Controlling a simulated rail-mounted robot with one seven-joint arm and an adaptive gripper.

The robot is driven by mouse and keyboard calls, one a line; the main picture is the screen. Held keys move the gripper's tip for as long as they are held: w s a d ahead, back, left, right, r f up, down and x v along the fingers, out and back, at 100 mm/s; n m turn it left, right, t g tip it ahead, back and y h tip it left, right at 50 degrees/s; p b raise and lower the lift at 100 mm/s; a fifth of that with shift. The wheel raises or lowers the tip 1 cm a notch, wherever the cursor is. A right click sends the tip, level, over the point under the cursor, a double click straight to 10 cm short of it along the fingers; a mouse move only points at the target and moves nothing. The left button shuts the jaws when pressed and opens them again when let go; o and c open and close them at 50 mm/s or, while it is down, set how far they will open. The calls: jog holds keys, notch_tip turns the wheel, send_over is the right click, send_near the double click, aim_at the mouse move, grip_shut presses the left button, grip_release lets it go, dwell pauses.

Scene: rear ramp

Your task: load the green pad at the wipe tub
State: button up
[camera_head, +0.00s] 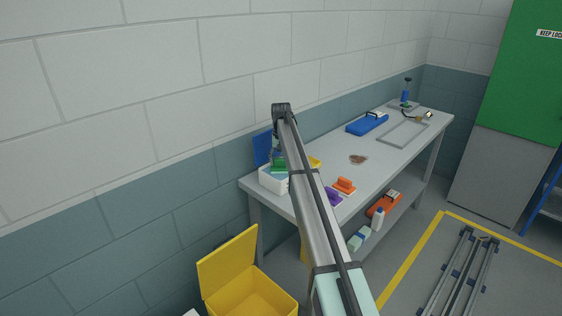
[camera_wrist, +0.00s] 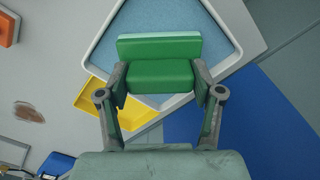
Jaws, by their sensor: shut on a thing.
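The green pad (camera_wrist: 160,76) is a green block with a pale green strip along its far edge. My gripper (camera_wrist: 162,84) is shut on it, one finger at each side; in the head view, my gripper (camera_head: 277,152) hangs at the table's near left end. The wipe tub (camera_head: 271,186) is a white box with a blue lid (camera_head: 262,148) standing open behind it. In the wrist view, the tub's white rim (camera_wrist: 95,52) surrounds a light blue surface (camera_wrist: 135,22). The green pad is over this surface; I cannot tell whether they touch.
A yellow item (camera_head: 315,162) lies close to the tub. An orange pad (camera_head: 344,185) and a purple pad (camera_head: 333,197) lie nearer the front edge. A brown stain (camera_head: 358,159) marks the grey table. A yellow bin (camera_head: 233,262) stands open on the floor.

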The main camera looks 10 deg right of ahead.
aim_at(281, 159)
jog(key=shift+r, duration=0.1)
jog(key=shift+r+p, duration=1.45)
jog(key=shift+r, duration=1.95)
